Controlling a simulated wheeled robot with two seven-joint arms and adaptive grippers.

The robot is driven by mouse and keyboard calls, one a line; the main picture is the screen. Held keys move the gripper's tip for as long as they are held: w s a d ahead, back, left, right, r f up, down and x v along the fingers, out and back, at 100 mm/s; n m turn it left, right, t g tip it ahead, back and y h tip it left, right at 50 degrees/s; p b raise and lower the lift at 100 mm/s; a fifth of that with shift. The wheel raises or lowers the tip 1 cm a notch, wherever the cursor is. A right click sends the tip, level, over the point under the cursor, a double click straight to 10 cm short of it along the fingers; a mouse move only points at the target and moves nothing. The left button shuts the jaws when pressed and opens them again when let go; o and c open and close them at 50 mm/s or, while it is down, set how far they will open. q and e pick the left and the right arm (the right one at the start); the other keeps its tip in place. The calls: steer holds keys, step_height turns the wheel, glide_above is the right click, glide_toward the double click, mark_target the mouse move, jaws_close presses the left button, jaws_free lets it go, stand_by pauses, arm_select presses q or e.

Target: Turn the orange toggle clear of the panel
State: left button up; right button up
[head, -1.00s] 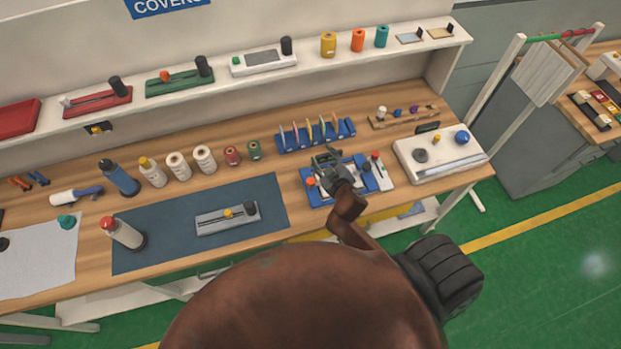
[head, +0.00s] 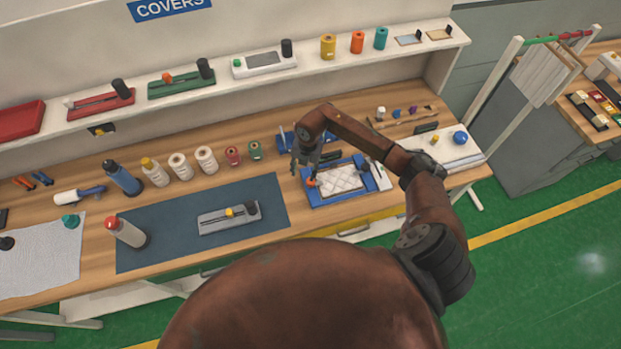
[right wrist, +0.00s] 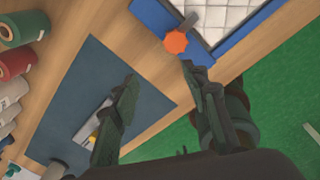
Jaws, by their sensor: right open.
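The orange toggle (head: 311,183) sits at the left side of a blue frame (head: 318,200) that holds a white quilted panel (head: 341,180). In the right wrist view the toggle (right wrist: 176,43) is an orange knob with a short grey bar (right wrist: 190,21) pointing to the panel (right wrist: 222,14), its tip seeming to reach the panel's edge. My right gripper (head: 304,167) is above the toggle in the head view. Its open, empty fingers show in the right wrist view (right wrist: 158,78), with the toggle beyond them and apart. My left gripper is not in view.
A blue mat (head: 160,240) with a grey slider block (head: 228,217) lies left of the frame. A blue rack (head: 286,138) stands behind, partly hidden by my arm. A white device (head: 462,158) is on the right. Bottles and spools stand along the back left.

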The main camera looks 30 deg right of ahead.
steer(key=shift+d+r+h, duration=0.1)
steer(key=shift+d+h, duration=0.4)
steer(key=shift+d, duration=0.65)
steer(key=shift+s+d, duration=0.1)
steer(key=shift+d, duration=0.25)
step_height(320, 180, down, 8)
steer(key=shift+r+p, duration=0.15)
steer(key=shift+p, duration=0.85)
steer(key=shift+c, duration=0.6)
jaws_close()
